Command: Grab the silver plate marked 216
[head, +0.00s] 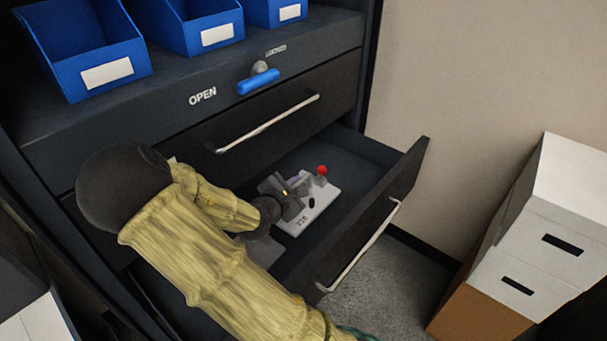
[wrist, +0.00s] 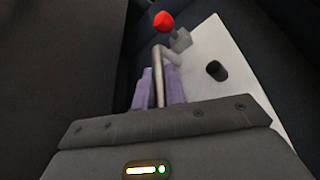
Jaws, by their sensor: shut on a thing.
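The silver plate (head: 322,203) lies in the open lower drawer. It carries a red ball knob (head: 322,170) on a grey block, a dark round spot and a small dark marking that looks like 216 but is hard to read. It also shows in the wrist view (wrist: 226,58), with the red knob (wrist: 163,21) beyond my fingers. My gripper (head: 292,187) reaches down over the plate's left part. In the wrist view, its purple-padded fingers (wrist: 159,88) are shut around a thin metal bar handle on the plate. The plate's near left part is hidden behind my gripper.
The drawer's front panel (head: 375,215) with its bar handle stands on the right. A shut drawer (head: 280,105) is above, with a blue lever (head: 258,82) marked OPEN. Blue bins (head: 85,45) stand on top. White boxes (head: 545,235) are stacked at the right.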

